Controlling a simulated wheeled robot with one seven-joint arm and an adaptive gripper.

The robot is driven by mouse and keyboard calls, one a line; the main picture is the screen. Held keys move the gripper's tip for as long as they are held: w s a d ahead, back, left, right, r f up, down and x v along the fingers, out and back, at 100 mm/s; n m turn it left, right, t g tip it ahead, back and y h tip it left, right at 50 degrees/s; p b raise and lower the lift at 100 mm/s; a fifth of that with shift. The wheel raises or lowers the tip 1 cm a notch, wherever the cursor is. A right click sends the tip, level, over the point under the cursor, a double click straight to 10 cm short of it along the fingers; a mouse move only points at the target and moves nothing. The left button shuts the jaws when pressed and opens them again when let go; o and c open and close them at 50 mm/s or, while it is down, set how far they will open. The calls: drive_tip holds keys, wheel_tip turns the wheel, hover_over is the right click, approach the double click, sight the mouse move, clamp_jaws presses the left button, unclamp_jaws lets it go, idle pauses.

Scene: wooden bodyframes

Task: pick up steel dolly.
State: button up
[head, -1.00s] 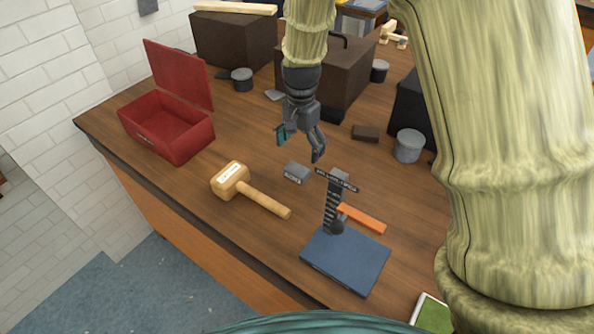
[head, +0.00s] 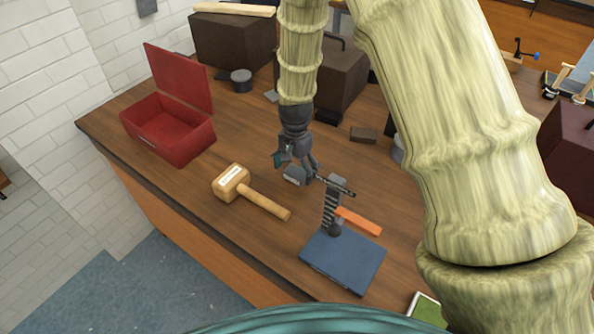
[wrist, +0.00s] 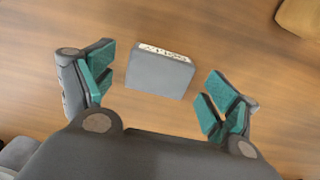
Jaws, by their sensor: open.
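The steel dolly (head: 295,177) is a small grey block with a pale lettered label, lying on the wooden bench. In the wrist view the dolly (wrist: 160,75) sits in the gap between the two fingers, touching neither, with its labelled edge away from my palm. My gripper (head: 297,167) points down just over the block in the head view and partly covers it. Its teal-padded fingers (wrist: 160,85) are spread wide and empty. How far the fingertips are above the bench is hard to tell.
A wooden mallet (head: 250,192) lies left of the dolly. A blue-based stand (head: 343,262) with a dark upright post and an orange bar is close at the front right. An open red box (head: 170,140) stands at the left. Dark boxes (head: 233,43) stand behind.

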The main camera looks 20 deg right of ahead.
drive_tip(key=shift+f, duration=0.75)
drive_tip(key=c, duration=1.7)
drive_tip(key=shift+c, duration=1)
drive_tip(key=shift+w+r, duration=0.1)
drive_tip(key=shift+r, duration=0.1)
